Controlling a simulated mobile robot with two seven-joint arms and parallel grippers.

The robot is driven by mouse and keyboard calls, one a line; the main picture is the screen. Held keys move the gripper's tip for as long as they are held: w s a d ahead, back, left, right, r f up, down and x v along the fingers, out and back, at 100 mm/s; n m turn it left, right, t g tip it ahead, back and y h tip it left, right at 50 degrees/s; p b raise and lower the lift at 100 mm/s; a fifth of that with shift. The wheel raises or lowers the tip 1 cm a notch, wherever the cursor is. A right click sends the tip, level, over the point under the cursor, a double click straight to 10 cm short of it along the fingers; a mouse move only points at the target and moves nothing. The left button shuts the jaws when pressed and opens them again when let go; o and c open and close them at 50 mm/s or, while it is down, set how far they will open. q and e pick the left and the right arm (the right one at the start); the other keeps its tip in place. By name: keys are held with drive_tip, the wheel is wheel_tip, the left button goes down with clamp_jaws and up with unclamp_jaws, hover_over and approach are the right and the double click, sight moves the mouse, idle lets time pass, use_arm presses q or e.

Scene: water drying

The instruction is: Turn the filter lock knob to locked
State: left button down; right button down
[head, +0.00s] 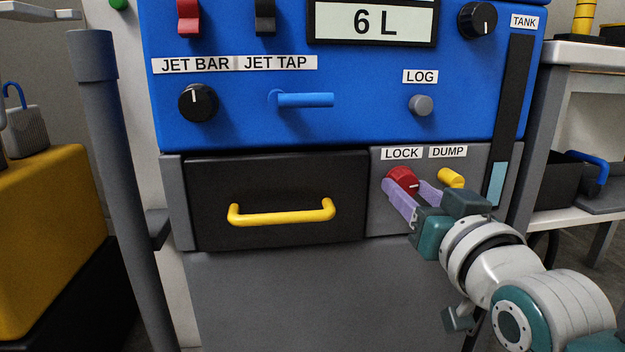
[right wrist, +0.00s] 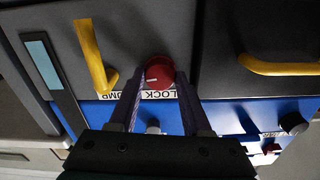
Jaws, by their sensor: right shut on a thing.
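The red lock knob (head: 403,180) sits on the grey panel under the LOCK label (head: 402,153). A pale pointer line shows on its face, tilted off vertical. My right gripper (head: 408,190) is shut on the knob, its two purple fingers on either side of it. In the right wrist view the knob (right wrist: 159,72) shows between the fingertips, with its white line pointing to the left. The fingers partly hide the knob's sides. My left gripper is not in view.
The yellow dump handle (head: 451,178) is just right of the knob, close to my right gripper. A black drawer (head: 280,180) with a yellow handle (head: 282,215) is to the left. The blue panel (head: 350,125) with knobs and a blue tap lever (head: 305,100) is above.

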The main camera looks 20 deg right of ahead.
drive_tip(key=n+p, duration=0.2)
drive_tip(key=n, duration=0.1)
drive_tip(key=shift+r+p, duration=0.2)
drive_tip(key=shift+p, duration=0.1)
drive_tip(key=n+p, duration=0.1)
drive_tip(key=n, duration=0.3)
drive_tip(key=shift+f+p, duration=0.1)
drive_tip(key=shift+p, duration=0.2)
drive_tip(key=n, duration=0.4)
drive_tip(key=shift+f+n+p, duration=0.1)
drive_tip(key=shift+n+p, duration=0.2)
drive_tip(key=shift+p, duration=0.1)
drive_tip(key=n, duration=0.4)
drive_tip(key=shift+n, duration=0.4)
drive_tip(key=shift+c, duration=1.8)
unclamp_jaws()
